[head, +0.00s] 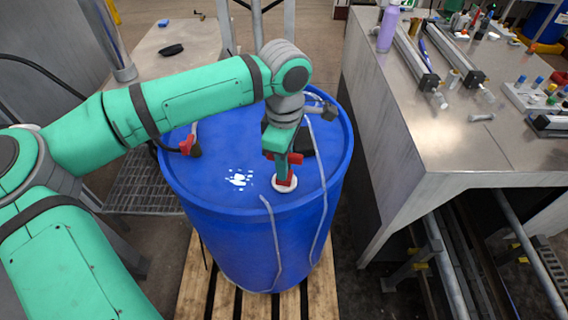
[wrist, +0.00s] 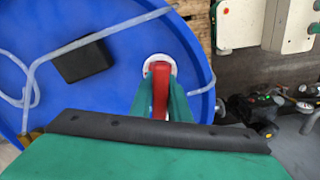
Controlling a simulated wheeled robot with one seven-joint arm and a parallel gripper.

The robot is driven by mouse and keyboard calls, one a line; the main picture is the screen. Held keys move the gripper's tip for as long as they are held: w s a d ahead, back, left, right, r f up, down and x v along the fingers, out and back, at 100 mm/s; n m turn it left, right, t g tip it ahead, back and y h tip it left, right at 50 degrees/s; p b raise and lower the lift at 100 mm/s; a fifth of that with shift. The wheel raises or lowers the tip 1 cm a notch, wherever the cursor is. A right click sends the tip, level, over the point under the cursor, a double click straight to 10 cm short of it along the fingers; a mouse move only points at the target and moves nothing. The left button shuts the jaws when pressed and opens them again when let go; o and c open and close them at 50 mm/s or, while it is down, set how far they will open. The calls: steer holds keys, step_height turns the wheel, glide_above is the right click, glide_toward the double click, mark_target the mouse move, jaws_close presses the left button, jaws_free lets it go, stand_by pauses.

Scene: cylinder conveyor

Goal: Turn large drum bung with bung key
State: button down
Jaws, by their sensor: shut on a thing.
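A large blue drum (head: 225,235) stands upright on a wooden pallet. A round white bung (head: 285,186) sits in its lid near the front edge, and it also shows in the wrist view (wrist: 157,59). My gripper (head: 284,170) points down over the bung, shut on a red bung key (wrist: 160,88). The key's lower end is at the bung and seems to touch it. The fingers hide part of the key, and I cannot tell how deep it sits.
A black block (wrist: 82,61) and clear tubing (wrist: 100,35) lie on the lid. A red-handled fitting (head: 190,143) is at the lid's left. A metal workbench (head: 440,140) with tools stands right of the drum. The wooden pallet (head: 245,303) lies beneath.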

stand_by(0.3)
steer(key=shift+n, duration=0.3)
steer(key=shift+r, duration=2.3)
